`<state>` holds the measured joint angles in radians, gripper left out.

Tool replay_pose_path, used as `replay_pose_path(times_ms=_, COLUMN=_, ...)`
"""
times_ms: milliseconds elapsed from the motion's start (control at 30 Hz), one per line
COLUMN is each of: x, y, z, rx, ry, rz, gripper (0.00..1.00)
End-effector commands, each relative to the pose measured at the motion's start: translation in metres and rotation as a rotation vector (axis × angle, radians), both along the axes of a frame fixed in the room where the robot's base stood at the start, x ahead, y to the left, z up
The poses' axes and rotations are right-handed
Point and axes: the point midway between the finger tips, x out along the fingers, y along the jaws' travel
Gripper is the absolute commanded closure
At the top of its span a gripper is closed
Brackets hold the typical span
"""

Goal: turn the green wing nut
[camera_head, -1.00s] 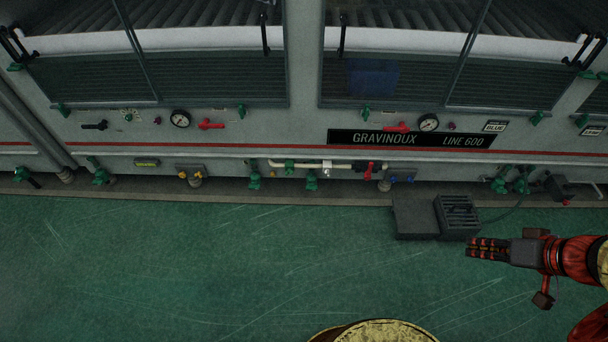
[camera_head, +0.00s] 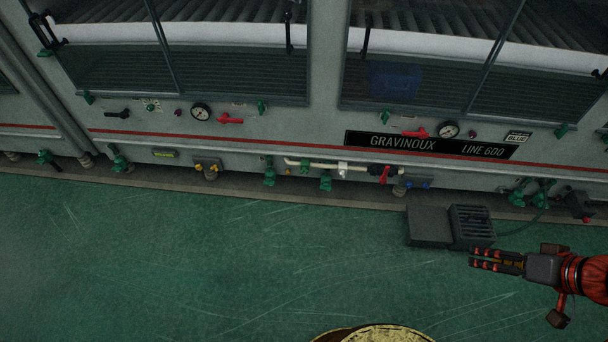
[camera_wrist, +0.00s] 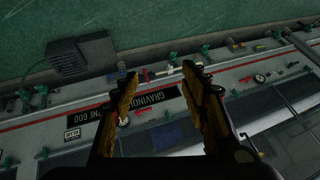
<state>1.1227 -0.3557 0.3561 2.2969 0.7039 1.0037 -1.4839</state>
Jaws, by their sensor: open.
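Several green wing-nut-like fittings sit along the machine's lower edge and panel; I cannot tell which one the task means. In the head view, one green fitting (camera_head: 269,177) and another green fitting (camera_head: 325,181) hang below a pale pipe (camera_head: 320,165). Smaller green ones, such as a green knob (camera_head: 262,106), sit by the windows. My gripper (camera_head: 472,257) is at the right, over the floor and well apart from the machine. In the wrist view its two fingers (camera_wrist: 160,72) are spread with nothing between them, and the machine lies beyond.
A dark step (camera_head: 429,227) and a grey slotted box (camera_head: 471,224) stand on the floor between my gripper and the machine. Red levers (camera_head: 230,119) and gauges (camera_head: 448,130) stick out from the panel. The green floor (camera_head: 200,260) at left and centre is clear.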

Motion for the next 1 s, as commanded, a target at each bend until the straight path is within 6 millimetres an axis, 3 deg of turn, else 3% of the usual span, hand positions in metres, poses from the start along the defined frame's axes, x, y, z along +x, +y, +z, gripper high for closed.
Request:
replay_pose_path(times_ms=167, x=-0.006, y=0.0, z=0.0, rx=0.0, ry=0.001, rz=-0.002, gripper=0.55)
replay_pose_path(times_ms=700, x=-0.054, y=0.001, z=0.0, rx=0.0, ry=0.0, rz=-0.004, gripper=0.55)
replay_pose_path(times_ms=1000, x=-0.06, y=0.002, z=0.0, rx=0.0, ry=0.0, rz=0.0, gripper=0.55)
